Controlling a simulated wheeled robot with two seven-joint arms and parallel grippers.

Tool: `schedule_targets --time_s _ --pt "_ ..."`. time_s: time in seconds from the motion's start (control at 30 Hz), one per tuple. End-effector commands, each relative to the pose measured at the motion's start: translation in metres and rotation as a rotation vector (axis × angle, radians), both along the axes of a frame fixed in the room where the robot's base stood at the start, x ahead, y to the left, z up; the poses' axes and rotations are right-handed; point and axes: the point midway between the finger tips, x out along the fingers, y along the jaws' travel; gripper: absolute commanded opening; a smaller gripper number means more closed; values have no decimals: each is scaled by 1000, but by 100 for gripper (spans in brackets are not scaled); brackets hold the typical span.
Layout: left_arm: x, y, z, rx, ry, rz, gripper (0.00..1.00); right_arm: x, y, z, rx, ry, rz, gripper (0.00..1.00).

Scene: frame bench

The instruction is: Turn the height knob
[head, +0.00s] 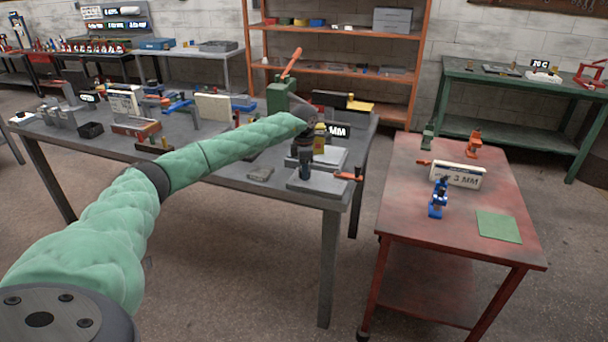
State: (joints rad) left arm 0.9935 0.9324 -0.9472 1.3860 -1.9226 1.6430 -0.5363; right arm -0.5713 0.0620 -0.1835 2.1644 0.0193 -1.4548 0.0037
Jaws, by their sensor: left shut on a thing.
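My left arm in its green sleeve reaches in from the left over the grey bench (240,180). My left gripper (304,150) is small and dark at the arm's end. It is shut at a dark upright device on a grey base plate (320,187) near the bench's right front corner. The height knob is hidden or too small to make out; it appears to be what the fingers hold. A yellow part (320,128) shows just behind the gripper. A sign ending in "MM" (338,131) stands behind that. My right gripper is not in view.
A green lever press (279,97) with an orange handle stands behind the arm. An orange-handled tool (347,176) lies by the base plate. A red table (400,215) at right holds a "3 MM" sign (458,175), a blue device (438,198) and a green mat (498,226).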

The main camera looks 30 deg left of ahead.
Motion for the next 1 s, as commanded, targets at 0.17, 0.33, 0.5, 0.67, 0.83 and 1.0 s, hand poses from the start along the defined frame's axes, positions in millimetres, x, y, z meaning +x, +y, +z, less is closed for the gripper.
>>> schedule_targets --time_s 0.17,0.33,0.5,0.67,0.83,1.0 --pt "0 0 -1 0 -3 165 14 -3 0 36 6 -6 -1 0" --pt "1 0 0 0 -4 327 14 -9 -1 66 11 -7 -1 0" --pt "0 0 1 -1 -5 483 14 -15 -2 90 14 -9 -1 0" --pt "0 0 2 -1 -5 612 14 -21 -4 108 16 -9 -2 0" --pt "0 -1 2 -1 -4 719 14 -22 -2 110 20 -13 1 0" --pt "0 -1 2 -1 -4 793 14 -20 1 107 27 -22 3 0"
